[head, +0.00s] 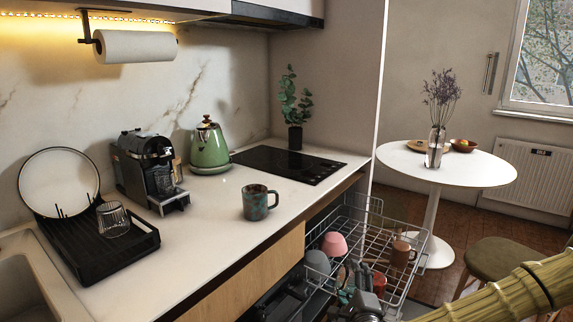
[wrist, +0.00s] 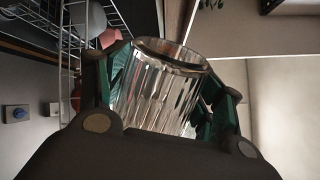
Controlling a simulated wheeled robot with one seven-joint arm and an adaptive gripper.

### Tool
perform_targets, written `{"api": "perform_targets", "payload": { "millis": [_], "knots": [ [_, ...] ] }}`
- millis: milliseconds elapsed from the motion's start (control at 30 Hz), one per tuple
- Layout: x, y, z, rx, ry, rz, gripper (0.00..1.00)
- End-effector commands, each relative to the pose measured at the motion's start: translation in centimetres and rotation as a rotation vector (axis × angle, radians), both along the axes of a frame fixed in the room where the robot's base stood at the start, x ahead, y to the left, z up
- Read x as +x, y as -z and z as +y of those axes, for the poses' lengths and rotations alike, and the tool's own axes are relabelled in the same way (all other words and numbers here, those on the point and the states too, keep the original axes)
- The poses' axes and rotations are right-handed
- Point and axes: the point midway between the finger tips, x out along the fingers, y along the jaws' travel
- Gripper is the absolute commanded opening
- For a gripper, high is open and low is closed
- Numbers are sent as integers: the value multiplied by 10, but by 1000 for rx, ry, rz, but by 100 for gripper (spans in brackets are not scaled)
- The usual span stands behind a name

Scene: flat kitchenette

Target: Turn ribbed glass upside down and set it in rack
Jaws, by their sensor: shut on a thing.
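In the wrist view my gripper (wrist: 168,88) is shut on a clear ribbed glass (wrist: 155,95), with green pads on both sides of it. The glass's round rim shows at the top of that picture, pointing away from the palm; which way is up in the room I cannot tell. The held glass is not clear in the head view. Another clear glass (head: 113,219) stands mouth down in the black drying rack (head: 125,263) on the counter at left. The pulled-out dishwasher rack (head: 408,272) is at lower right, and its wires also show in the wrist view (wrist: 64,50).
A plate (head: 58,180) leans in the drying rack. A speckled mug (head: 260,203) stands on the counter. A coffee machine (head: 145,165) and green kettle (head: 209,150) stand behind.

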Motion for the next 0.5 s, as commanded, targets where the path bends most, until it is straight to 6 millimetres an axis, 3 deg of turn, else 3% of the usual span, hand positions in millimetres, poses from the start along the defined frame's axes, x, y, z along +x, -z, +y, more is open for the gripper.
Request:
{"api": "perform_targets", "payload": {
  "millis": [500],
  "knots": [
    [0,1,1,411,4,1,46]
  ]
}}
